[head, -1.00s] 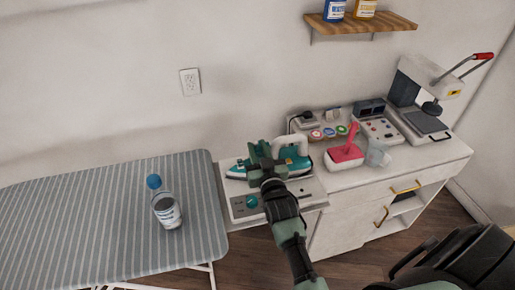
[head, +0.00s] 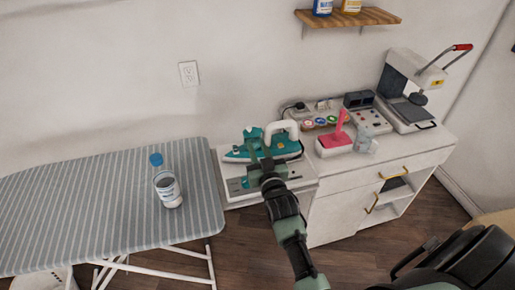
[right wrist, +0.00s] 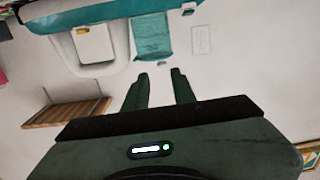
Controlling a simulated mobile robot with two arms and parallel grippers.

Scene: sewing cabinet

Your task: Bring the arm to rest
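My right gripper (head: 260,155) shows in the head view in front of a teal and white iron (head: 287,148). In the right wrist view its two fingers (right wrist: 162,90) are apart with nothing between them. Part of the iron (right wrist: 152,38) fills the top of that view, ahead of the fingertips, with a gap visible between them. The iron sits on a white base (head: 305,178) at the left end of the white cabinet; my gripper and arm hide part of both. My left gripper is not in view.
A striped ironing board (head: 90,200) with a blue-capped bottle (head: 168,190) stands at left. The white cabinet (head: 335,215) bears a pink-topped item (head: 338,135), a clear object (head: 366,140) and a press (head: 410,100). A wooden shelf (head: 350,18) hangs on the wall.

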